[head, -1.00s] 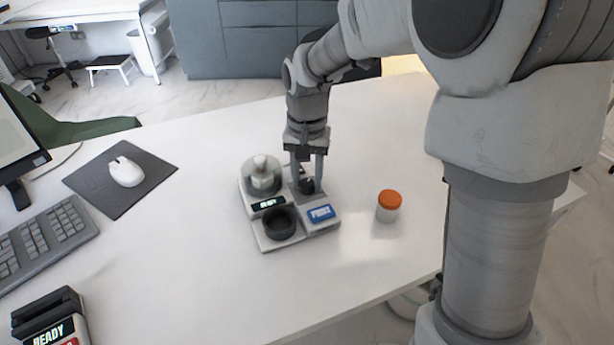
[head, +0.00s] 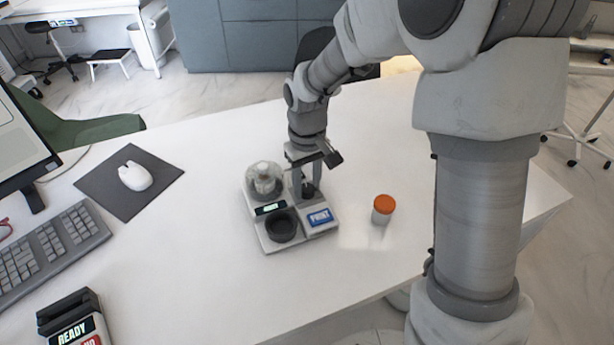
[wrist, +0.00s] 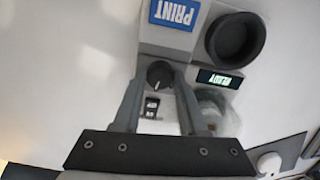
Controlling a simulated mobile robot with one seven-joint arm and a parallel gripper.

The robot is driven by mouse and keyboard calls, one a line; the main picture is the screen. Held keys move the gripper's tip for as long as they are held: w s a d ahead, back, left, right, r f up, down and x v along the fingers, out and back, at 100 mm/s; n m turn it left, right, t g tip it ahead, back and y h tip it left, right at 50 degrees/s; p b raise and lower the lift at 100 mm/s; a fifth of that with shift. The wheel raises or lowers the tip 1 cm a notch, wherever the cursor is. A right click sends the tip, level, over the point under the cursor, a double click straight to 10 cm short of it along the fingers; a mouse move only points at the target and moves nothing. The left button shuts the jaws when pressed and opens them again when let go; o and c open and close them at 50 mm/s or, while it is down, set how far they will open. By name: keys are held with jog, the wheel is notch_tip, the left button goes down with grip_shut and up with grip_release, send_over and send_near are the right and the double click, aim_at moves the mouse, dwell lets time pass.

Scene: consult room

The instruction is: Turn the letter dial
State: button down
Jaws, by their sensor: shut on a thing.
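The letter dial is a small dark round knob (wrist: 159,73) with a pale pointer line, on a grey label device (head: 252,228). My gripper (head: 307,187) points down over the back right part of the device. In the wrist view my gripper's two fingers (wrist: 159,80) stand on either side of the dial, shut on it. In the head view the dial (head: 308,191) is partly hidden between the fingers. The device also has a blue PRINT button (head: 320,217), a dark round cup (head: 281,227), a small lit display (wrist: 219,79) reading READY, and a clear dome (head: 264,180).
A white jar with an orange lid (head: 383,208) stands right of the device. A mouse (head: 135,176) on a dark mat, a keyboard (head: 50,245), a monitor (head: 22,150) and a READY terminal (head: 75,318) are at left. The table front is clear.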

aim_at(307, 188)
jog(key=shift+r+n+p, duration=0.1)
jog(key=shift+n+p, duration=0.4)
jog(key=shift+n, duration=0.5)
jog(key=shift+c, duration=2.3)
grip_release()
notch_tip(307, 188, up, 17)
jog(key=p, duration=0.4)
jog(key=shift+r, duration=0.15)
